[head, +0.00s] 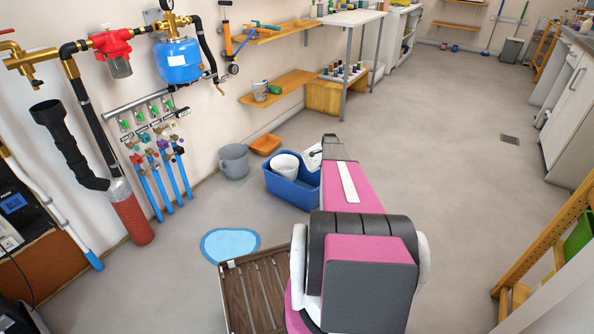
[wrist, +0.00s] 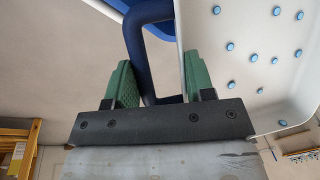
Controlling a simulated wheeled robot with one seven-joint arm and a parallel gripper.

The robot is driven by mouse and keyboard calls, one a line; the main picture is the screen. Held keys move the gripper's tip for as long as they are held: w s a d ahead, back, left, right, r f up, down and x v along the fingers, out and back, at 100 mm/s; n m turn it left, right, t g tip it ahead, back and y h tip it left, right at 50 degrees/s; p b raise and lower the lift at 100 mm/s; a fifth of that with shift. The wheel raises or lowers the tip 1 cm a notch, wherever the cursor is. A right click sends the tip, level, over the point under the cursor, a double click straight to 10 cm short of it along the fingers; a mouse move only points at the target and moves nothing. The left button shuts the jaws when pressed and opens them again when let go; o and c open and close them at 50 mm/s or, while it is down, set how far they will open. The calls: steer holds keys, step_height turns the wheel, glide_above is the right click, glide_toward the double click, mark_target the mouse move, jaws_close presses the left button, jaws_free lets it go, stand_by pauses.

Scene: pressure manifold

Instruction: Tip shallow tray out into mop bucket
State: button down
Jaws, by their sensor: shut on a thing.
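The shallow tray (wrist: 245,60) is white with several round blue spots on its inner face, and a dark blue handle (wrist: 150,55). My gripper (wrist: 158,80) has its green fingers on both sides of this handle, shut on it. In the head view the tray (head: 312,158) shows as a small white patch at the right rim of the mop bucket, partly hidden by my arm. I cannot tell its exact tilt. The blue mop bucket (head: 282,190) stands on the floor with a white insert (head: 285,165) inside. My gripper is hidden in the head view.
A grey bucket (head: 234,162) and an orange tray (head: 265,144) stand near the wall. A pale blue puddle (head: 230,244) lies in front, with a slatted wooden platform (head: 250,295) nearer. Pipes and a red cylinder (head: 130,212) are at left. Floor to the right is open.

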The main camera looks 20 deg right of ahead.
steer(key=shift+d+f+y, duration=2.3)
steer(key=shift+d+y, duration=0.5)
steer(key=shift+d, duration=0.5)
steer(key=shift+t, duration=0.4)
steer(key=shift+s+r, duration=0.2)
steer(key=shift+r, duration=1.3)
steer(key=shift+s+r, duration=0.15)
steer(key=shift+r, duration=1.3)
